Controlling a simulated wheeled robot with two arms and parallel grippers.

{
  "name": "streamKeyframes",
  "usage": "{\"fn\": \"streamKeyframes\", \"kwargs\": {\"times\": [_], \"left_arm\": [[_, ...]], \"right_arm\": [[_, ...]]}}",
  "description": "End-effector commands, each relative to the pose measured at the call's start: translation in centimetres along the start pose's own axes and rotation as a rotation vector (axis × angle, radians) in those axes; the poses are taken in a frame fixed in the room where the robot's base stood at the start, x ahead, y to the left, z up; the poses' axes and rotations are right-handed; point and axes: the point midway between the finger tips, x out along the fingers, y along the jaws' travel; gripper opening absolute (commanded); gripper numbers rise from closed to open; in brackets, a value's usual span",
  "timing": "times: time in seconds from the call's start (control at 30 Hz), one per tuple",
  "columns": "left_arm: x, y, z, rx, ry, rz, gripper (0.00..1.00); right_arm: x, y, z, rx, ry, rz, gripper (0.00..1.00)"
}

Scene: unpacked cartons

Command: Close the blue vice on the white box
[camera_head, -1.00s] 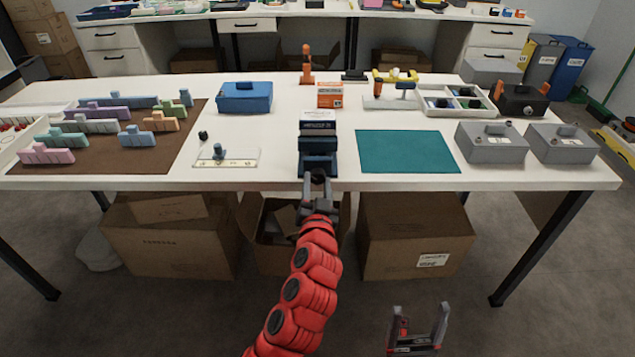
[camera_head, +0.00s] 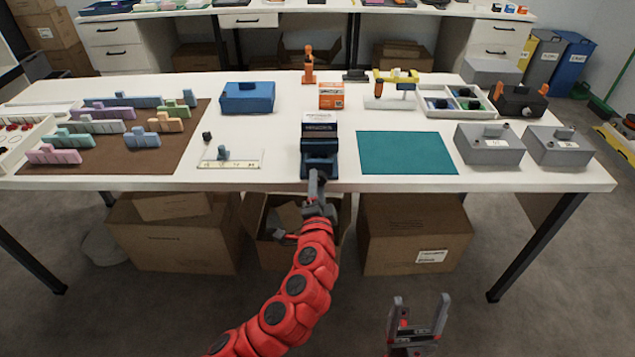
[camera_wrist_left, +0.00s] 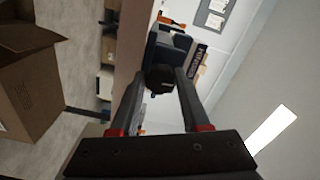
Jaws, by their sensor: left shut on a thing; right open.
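The dark blue vice (camera_head: 319,163) stands at the front edge of the white table. The white box (camera_head: 320,118) with a dark printed band sits upright in it, behind its front jaw. Whether the jaws touch the box I cannot tell. My left gripper (camera_head: 316,184) is in front of the vice, shut on its dark handle (camera_wrist_left: 160,78), which shows between the fingers in the left wrist view. That view also shows the vice (camera_wrist_left: 168,52) and part of the box (camera_wrist_left: 196,62). My right gripper (camera_head: 420,312) is open and empty, low in front of the table.
A teal mat (camera_head: 405,152) lies right of the vice and a small white plate (camera_head: 230,159) with a blue piece lies left. An orange-and-white box (camera_head: 331,96) stands behind. Cartons (camera_head: 415,232) stand under the table.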

Motion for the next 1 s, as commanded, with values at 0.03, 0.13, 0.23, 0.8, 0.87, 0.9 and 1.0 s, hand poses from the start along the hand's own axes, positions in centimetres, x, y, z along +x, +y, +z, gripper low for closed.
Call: {"fn": "streamKeyframes", "kwargs": {"times": [0.03,0.13,0.23,0.8,0.87,0.9,1.0], "left_arm": [[-0.04,0.07,-0.04,0.025,0.000,0.004,0.00],[-0.03,0.05,-0.01,0.068,0.000,0.003,0.00],[-0.04,0.06,-0.03,0.099,0.001,0.003,0.00],[-0.04,0.15,-0.03,0.134,0.001,0.004,0.00],[-0.04,0.15,-0.03,0.133,0.001,0.004,0.51],[-0.04,0.13,-0.03,0.133,0.001,0.004,0.58],[-0.03,0.09,-0.03,0.133,0.001,0.003,0.76]], "right_arm": [[0.23,0.01,-0.04,0.000,0.000,0.000,0.76],[0.38,0.02,-0.07,0.000,0.000,0.000,0.76],[0.49,0.02,-0.09,0.000,0.000,0.000,0.76],[0.57,0.03,-0.10,0.000,0.000,0.000,0.76],[0.56,0.03,-0.09,0.000,0.000,0.000,0.76],[0.57,0.03,-0.10,0.000,0.000,0.000,0.76],[0.58,0.03,-0.10,0.000,0.000,0.000,0.76]]}}
